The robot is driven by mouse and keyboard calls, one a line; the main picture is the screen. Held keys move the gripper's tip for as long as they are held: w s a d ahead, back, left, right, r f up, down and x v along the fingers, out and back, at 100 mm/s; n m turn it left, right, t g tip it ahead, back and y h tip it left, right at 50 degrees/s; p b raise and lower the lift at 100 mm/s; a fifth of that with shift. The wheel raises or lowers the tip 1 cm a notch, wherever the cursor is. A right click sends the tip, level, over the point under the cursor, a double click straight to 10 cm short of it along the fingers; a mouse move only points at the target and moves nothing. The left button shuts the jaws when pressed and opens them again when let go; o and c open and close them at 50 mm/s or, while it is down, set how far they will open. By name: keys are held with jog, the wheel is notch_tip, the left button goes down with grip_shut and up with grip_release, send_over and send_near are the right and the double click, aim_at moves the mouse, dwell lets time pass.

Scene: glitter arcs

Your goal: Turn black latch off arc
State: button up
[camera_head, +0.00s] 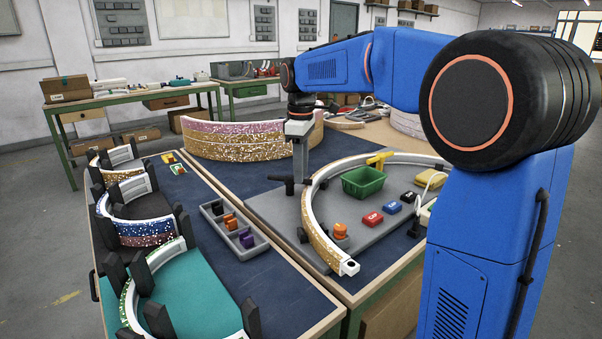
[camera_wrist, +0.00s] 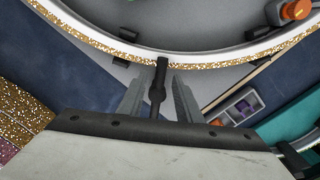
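The arc (camera_head: 319,238) is a curved white rail with a gold glitter outer face, lying on a grey board. In the wrist view the arc (camera_wrist: 222,66) crosses the top. The black latch (camera_wrist: 161,70) stands at the arc's outer side, its bar reaching over the glitter edge. In the head view the black latch (camera_head: 289,187) shows at the arc's far left, just below my gripper (camera_head: 300,178). In the wrist view my gripper (camera_wrist: 156,84) has its two grey fingers apart, one on each side of the latch, with visible gaps. Whether they touch it lower down is hidden.
A yellow latch (camera_head: 380,159) sits at the arc's far side. Inside the curve are a green bin (camera_head: 363,182), an orange knob (camera_head: 340,231) and red, blue and black blocks. A grey divided tray (camera_head: 234,228) lies to the left. Other glitter arcs stand on the left table.

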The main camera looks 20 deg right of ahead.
jog(key=shift+f, duration=0.6)
grip_shut()
